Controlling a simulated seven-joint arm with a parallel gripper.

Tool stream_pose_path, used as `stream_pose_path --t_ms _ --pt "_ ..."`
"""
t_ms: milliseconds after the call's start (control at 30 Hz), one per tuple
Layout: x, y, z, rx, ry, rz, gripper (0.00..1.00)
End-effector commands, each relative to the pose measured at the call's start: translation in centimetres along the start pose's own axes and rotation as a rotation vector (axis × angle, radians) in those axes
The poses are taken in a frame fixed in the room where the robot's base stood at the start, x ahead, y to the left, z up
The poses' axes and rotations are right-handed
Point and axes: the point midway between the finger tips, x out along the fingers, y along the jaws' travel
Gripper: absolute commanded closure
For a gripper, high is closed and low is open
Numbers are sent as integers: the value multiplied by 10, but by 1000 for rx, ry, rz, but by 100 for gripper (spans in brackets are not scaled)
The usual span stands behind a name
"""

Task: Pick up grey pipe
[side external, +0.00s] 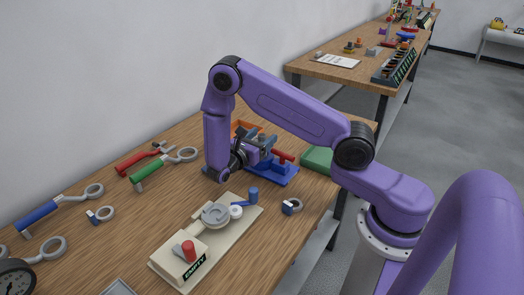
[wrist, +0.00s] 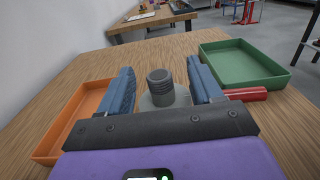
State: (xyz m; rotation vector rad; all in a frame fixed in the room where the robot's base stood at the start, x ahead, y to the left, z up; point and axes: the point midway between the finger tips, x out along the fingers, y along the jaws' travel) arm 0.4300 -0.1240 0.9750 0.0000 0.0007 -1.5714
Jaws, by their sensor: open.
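The grey pipe (wrist: 160,90) shows in the wrist view as a short, dark grey, ribbed cylinder standing upright on a lighter grey part. My gripper (wrist: 164,88) is open, with one blue-grey finger on each side of the pipe. Gaps show between the pipe and both fingers. In the side view my gripper (side external: 262,146) is low over a blue vise-like fixture (side external: 284,177) with a red handle (side external: 283,156). The pipe is hard to tell from the gripper parts there.
An orange tray (wrist: 72,125) and a green tray (wrist: 244,64) flank the work. A beige board (side external: 169,262) with a red knob and an "EMPTY" label stands in front. Hand tools, including a green-handled one (side external: 148,176), and grey clamps lie on the wooden table.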

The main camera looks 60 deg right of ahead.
Motion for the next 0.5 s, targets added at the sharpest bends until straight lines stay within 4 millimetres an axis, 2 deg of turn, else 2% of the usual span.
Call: stream_pose_path --t_ms 300,367,500 --pt "6 0 0 0 0 1 35" --pt "6 0 0 0 0 1 51" --pt "6 0 0 0 0 1 97"
